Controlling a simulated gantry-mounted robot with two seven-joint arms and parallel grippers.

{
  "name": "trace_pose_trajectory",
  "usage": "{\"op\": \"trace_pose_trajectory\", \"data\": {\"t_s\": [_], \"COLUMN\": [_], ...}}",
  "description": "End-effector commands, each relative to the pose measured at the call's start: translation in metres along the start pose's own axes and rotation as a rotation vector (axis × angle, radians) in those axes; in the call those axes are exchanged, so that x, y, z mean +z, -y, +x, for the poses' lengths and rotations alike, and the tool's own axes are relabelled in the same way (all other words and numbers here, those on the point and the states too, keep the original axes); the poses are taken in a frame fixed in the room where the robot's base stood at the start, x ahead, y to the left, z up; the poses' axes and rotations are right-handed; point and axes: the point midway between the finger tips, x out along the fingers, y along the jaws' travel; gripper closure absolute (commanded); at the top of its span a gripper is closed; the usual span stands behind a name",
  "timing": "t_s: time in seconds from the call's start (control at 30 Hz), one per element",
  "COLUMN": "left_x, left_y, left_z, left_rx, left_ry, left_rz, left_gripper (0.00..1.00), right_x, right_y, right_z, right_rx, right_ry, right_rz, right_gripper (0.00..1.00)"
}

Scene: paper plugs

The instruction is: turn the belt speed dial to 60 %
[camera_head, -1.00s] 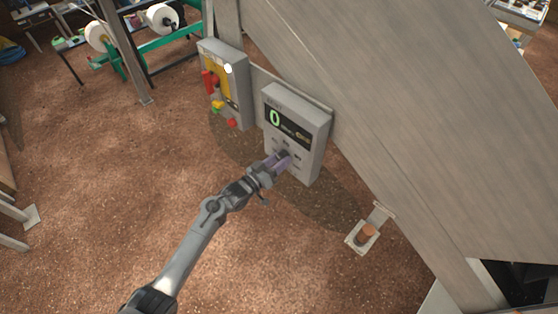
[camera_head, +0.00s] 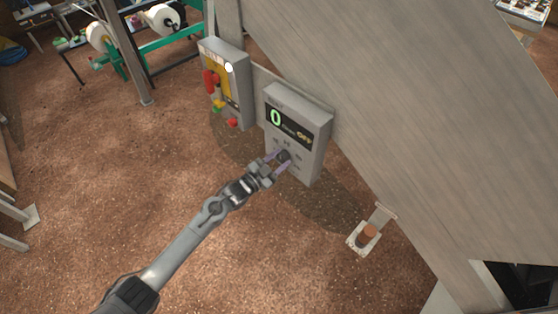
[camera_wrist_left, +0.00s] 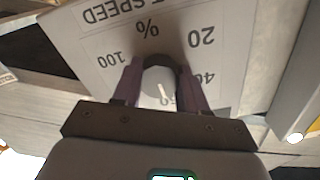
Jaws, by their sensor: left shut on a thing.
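The belt speed dial (camera_head: 284,156) is a dark round knob on the lower front of the grey control box (camera_head: 310,150). It also shows in the left wrist view (camera_wrist_left: 158,84), with a white pointer line. My left gripper (camera_head: 277,160) is shut on the dial, one purple finger on each side. In the left wrist view the scale is upside down, with 20, 40 and 100 readable. The pointer line points down, towards a partly hidden number that looks like 60. The box display (camera_head: 288,125) shows a green 0 and OFF. My right gripper is not in view.
A second grey box (camera_head: 225,80) with red, yellow and green controls stands to the left. A large grey panel (camera_head: 400,120) rises behind and to the right. A brown cylinder (camera_head: 367,233) stands on a small plate at lower right. The brown floor at left is mostly clear.

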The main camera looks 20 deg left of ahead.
Motion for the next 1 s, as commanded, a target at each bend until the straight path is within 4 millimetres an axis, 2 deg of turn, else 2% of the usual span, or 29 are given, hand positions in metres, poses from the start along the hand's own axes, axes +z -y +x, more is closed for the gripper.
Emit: {"op": "trace_pose_trajectory", "data": {"t_s": [0.3,0.73,0.77,0.9,1.0], "left_x": [-0.0003,-0.0004,-0.0004,-0.0003,-0.0003], "left_y": [0.0006,0.0007,0.0007,0.0007,0.0007], "left_z": [0.0,0.0,0.0,0.0,0.0], "left_rx": [0.0,0.0,0.0,0.0,0.0], "left_ry": [0.0,0.0,0.0,0.0,0.0], "left_rz": [0.082,0.088,0.088,0.088,0.088], "left_gripper": [0.88,0.88,0.53,0.32,0.32], "right_x": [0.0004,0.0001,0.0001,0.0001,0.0], "right_y": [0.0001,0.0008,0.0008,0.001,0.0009], "right_z": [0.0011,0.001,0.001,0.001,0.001], "right_rx": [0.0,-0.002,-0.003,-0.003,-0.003], "right_ry": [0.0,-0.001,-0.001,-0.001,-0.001], "right_rz": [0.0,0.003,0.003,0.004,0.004], "right_gripper": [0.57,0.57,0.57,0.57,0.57]}}
